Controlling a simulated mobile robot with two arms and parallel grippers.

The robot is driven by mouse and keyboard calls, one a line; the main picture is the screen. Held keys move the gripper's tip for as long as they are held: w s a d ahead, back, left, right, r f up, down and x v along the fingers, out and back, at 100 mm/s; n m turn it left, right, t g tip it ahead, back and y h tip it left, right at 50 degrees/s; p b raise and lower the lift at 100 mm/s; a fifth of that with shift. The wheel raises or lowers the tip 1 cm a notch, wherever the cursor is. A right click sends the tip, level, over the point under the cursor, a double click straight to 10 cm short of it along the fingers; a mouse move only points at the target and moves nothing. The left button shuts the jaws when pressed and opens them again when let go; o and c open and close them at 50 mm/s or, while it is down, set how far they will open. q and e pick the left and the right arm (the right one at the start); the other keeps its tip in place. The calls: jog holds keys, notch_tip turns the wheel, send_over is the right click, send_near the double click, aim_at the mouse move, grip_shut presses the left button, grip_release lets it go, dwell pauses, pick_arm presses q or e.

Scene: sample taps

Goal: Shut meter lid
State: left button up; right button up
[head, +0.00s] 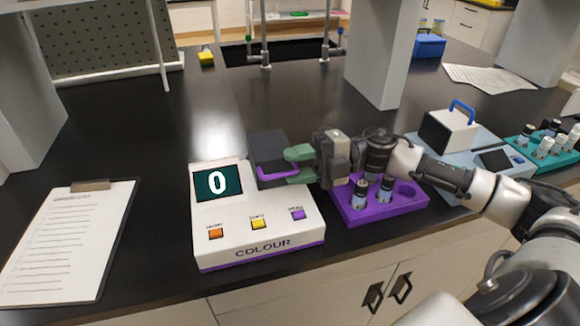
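The white colour meter (250,217) stands on the dark bench, left of centre in the head view. Its display reads 0, and it has orange, yellow and purple buttons on its front. Its dark grey lid (267,147) stands raised at the back right of the meter, above a purple edge (279,173). My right gripper (294,165) reaches in from the right, close beside the lid. Its two green fingers show apart, one above the other. Whether they touch the lid is unclear. My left gripper is not in view.
A purple rack (375,212) with dark-capped vials sits right of the meter, under my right arm. A blue-handled white box (447,132) and a teal vial rack (541,150) stand farther right. A clipboard (68,240) lies left. Bench behind the meter is clear.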

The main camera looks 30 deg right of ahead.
jog(key=b+v, duration=0.1)
jog(key=v, duration=0.5)
jog(key=shift+d, duration=0.1)
dwell(0.3)
